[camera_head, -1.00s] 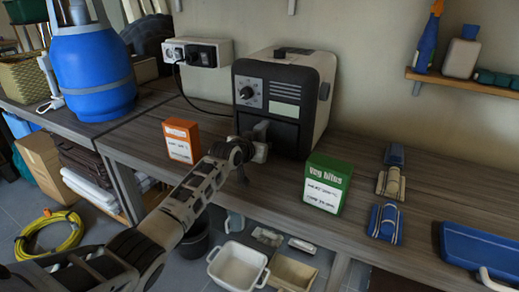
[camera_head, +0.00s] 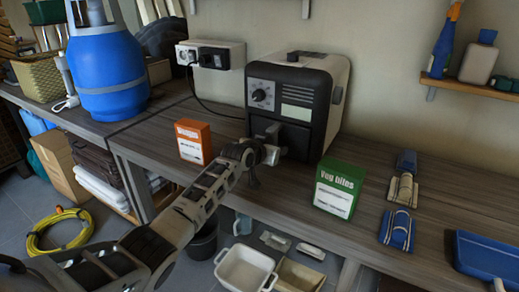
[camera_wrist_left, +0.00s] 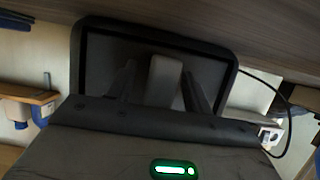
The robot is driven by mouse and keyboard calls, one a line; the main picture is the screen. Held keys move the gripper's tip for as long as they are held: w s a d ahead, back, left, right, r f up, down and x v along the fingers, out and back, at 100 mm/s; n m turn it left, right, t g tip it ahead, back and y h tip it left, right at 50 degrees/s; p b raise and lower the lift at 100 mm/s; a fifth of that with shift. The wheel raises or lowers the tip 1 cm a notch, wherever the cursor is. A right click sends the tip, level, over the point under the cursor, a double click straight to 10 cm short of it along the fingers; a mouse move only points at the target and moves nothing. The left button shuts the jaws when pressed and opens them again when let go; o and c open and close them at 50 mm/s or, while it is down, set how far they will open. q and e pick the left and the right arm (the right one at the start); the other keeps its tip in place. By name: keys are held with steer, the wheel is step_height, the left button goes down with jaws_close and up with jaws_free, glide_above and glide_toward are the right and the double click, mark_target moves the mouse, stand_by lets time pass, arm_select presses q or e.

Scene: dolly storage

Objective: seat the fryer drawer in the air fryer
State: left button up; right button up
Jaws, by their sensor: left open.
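The air fryer (camera_head: 318,82), a dark-fronted box with pale sides and a dial, stands on the workbench against the wall. The fryer drawer (camera_head: 293,138) is the dark lower part of its front. My left gripper (camera_head: 271,148) is at the drawer's front, covering part of it. In the left wrist view, the open dark fingers stand either side of the grey drawer handle (camera_wrist_left: 164,80); contact cannot be told. The dark drawer front (camera_wrist_left: 214,70) shows behind. Whether the drawer is fully in cannot be told. My right gripper is out of view.
An orange box (camera_head: 194,141) stands left of the gripper and a green veg bites box (camera_head: 338,187) right of it, near the bench edge. A power cord runs from the wall socket (camera_head: 211,55).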

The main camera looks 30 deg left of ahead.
arm_select(q)
steer(key=shift+s+a+r+p, duration=0.1)
steer(key=shift+s+r+p, duration=0.35)
steer(key=shift+s, duration=0.1)
steer(key=p+v, duration=0.3)
steer(key=v, duration=1.1)
steer(key=shift+s, duration=0.3)
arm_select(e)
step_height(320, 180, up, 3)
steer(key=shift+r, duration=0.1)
arm_select(q)
steer(key=s+d+f+g+h+p, duration=0.1)
steer(key=s+d+f+p, duration=0.1)
steer(key=s+d, duration=0.3)
steer(key=s+d+f+g+p, duration=0.1)
steer(key=s+d+f, duration=0.4)
steer(key=s, duration=0.7)
steer(key=s+d+f+m+h+p, duration=0.1)
steer(key=s+d+f+p, duration=0.2)
steer(key=s, duration=0.6)
steer(key=shift+s+d+f+g+h, duration=0.2)
steer(key=shift+d+f+g+h, duration=0.15)
steer(key=shift+d, duration=0.8)
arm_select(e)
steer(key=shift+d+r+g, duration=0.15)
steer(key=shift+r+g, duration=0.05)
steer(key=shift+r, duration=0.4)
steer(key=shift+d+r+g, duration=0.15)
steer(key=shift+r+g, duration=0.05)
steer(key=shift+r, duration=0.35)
